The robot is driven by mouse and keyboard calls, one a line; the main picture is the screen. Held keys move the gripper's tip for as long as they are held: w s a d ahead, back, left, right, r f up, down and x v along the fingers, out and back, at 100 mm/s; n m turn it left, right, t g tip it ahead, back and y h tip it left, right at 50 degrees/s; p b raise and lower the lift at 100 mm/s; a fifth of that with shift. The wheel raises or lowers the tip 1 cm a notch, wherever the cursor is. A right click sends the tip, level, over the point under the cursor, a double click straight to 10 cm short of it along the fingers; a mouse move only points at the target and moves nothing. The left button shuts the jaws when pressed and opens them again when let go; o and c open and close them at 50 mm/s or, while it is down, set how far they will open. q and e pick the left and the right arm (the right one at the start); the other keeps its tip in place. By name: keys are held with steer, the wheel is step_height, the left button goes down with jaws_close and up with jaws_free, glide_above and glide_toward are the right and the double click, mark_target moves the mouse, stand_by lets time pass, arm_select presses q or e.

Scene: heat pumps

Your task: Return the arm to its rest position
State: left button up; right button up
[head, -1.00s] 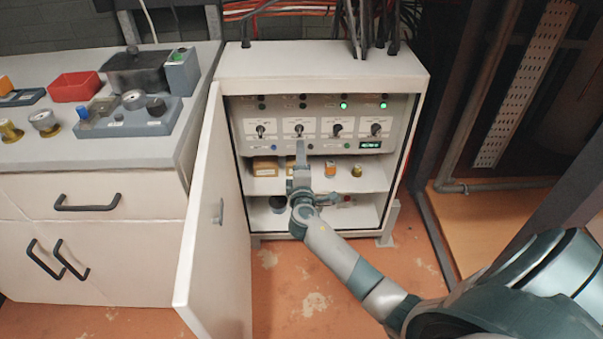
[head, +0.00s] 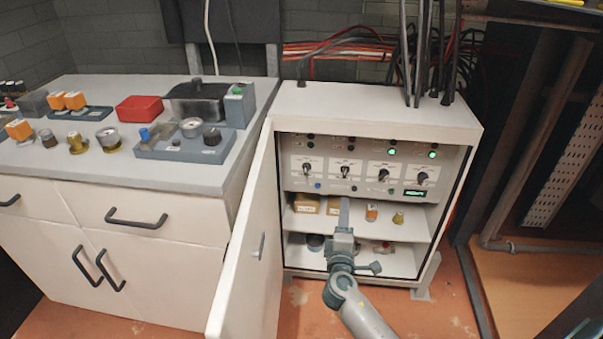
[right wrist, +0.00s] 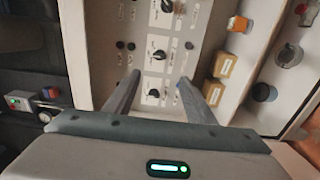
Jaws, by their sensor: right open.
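My right arm comes in from the bottom of the head view. Its gripper (head: 344,212) is in front of the open white cabinet (head: 385,112), below the row of knobs and before the upper shelf. In the right wrist view the two fingers (right wrist: 165,92) stand apart with nothing between them. Beyond them is the control panel with dark rotary knobs (right wrist: 157,55). I cannot tell the exact gap to the panel; no contact shows. My left gripper is not in view.
The cabinet door (head: 250,235) stands open on the left of the arm. Shelves hold small boxes (head: 307,204) and an orange-white part (head: 372,212). Left is a workbench (head: 120,180) with a red bin (head: 139,109). Cables (head: 420,50) rise from the cabinet top. Some floor shows below.

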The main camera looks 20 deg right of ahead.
steer(key=s+a+f+m+g+y, duration=0.25)
steer(key=s+a+f, duration=0.25)
steer(key=s, duration=0.3)
steer(key=s+a+f+m+g+y, duration=0.25)
steer(key=s+a+f, duration=0.25)
steer(key=s, duration=0.4)
steer(key=s+a+f+m+g+y, duration=0.25)
steer(key=s+a+f, duration=0.25)
steer(key=s, duration=0.3)
steer(key=s+a+r+m+g+y, duration=0.1)
steer(key=s+a+m+g+y, duration=0.1)
steer(key=s+a+y, duration=0.5)
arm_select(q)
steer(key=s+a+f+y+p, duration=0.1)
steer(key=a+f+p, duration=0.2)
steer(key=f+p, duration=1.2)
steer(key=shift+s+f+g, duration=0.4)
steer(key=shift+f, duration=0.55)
arm_select(e)
steer(key=s+d+f+h, duration=0.1)
steer(key=s+f+h, duration=0.1)
steer(key=f, duration=0.6)
steer(key=s+d+f+h, duration=0.1)
steer(key=s+f, duration=0.1)
steer(key=f, duration=0.6)
steer(key=shift+s+f+h, duration=0.15)
steer(key=shift+f+h, duration=0.1)
steer(key=shift+h, duration=0.1)
